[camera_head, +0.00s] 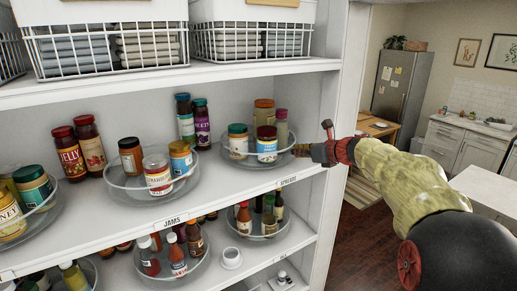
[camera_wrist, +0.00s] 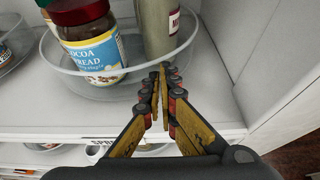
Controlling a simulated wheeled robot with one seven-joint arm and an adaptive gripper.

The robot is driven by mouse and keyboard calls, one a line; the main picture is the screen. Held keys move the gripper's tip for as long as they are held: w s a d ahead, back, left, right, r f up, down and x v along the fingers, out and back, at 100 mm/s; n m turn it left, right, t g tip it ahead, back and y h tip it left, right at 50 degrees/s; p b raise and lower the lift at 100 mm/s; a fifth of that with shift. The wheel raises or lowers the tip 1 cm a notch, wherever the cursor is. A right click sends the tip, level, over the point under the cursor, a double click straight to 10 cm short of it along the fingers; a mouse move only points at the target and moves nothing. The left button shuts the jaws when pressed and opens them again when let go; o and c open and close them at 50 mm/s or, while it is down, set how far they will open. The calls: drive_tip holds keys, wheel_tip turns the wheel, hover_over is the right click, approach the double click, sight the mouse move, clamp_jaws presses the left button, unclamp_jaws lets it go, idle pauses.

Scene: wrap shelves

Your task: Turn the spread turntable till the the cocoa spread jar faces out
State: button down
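The spread turntable (camera_head: 240,163) is a clear, low-walled tray at the right end of the middle shelf, above the "SPREADS" label. The cocoa spread jar (camera_head: 267,146), with a dark red lid and a blue, white and yellow label, stands near its front right. It shows large in the wrist view (camera_wrist: 97,52), label towards the camera. My gripper (camera_head: 302,150) is at the turntable's right side. In the wrist view its fingertips (camera_wrist: 163,72) are together at the clear rim (camera_wrist: 125,82), right of the jar. I cannot tell whether the rim is pinched between them.
A teal-lidded jar (camera_head: 238,139), a tan jar (camera_head: 264,108) and an olive jar (camera_head: 281,130) share the turntable. The jams turntable (camera_head: 135,190) stands to the left. The shelf's side wall (camera_head: 340,100) is close on the right, and another shelf is above.

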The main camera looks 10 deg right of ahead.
idle(0.4)
drive_tip(key=shift+s+d, duration=1.1)
drive_tip(key=shift+d, duration=0.1)
drive_tip(key=shift+s, duration=0.1)
drive_tip(key=v, duration=1.1)
drive_tip(key=shift+s+d+r, duration=0.15)
drive_tip(key=shift+s+r, duration=0.1)
drive_tip(key=shift+s, duration=0.1)
